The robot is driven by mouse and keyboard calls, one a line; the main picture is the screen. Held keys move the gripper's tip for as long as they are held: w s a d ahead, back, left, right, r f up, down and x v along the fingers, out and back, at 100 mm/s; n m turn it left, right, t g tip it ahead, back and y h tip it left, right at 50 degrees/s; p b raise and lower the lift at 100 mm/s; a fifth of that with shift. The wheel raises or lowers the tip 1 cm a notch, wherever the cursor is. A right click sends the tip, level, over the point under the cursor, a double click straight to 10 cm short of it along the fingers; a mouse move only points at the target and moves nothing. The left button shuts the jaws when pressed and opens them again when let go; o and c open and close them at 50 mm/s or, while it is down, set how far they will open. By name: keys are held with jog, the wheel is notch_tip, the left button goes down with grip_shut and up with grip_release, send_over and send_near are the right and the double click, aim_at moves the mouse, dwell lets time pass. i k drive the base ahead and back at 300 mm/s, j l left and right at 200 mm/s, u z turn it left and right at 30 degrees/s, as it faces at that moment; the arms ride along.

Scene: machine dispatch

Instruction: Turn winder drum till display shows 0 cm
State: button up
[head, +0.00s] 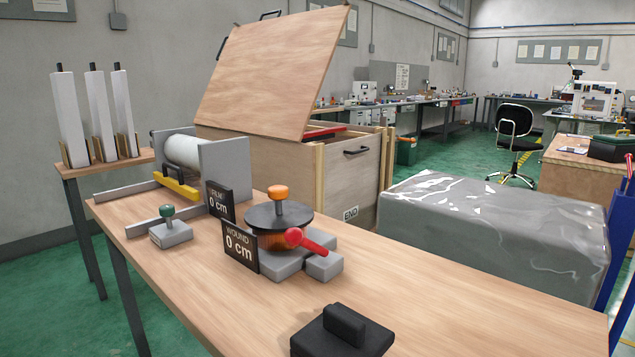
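The black display (240,246) beside the drum reads "WOUND 0 cm". A second black display (218,204) behind it reads "FILM 0 cm". My gripper is not in view, and nothing is seen touching the drum.
A white roll (183,152) sits in a grey frame with a yellow bar (176,184) in front. A green-knobbed grey block (171,232) and a black handled block (342,332) stand on the table. An open-lidded wooden crate (345,186) and a film-wrapped block (490,235) stand behind.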

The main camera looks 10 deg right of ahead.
aim_at(269, 221)
jog(key=i+j+z, duration=0.25)
jog(key=j+z, duration=0.3)
jog(key=i+j+z, duration=0.1)
jog(key=j+z, duration=0.15)
jog(key=i+j+z, duration=0.1)
jog(key=j, duration=0.55)
jog(key=i+j+z, duration=0.1)
jog(key=j, duration=0.5)
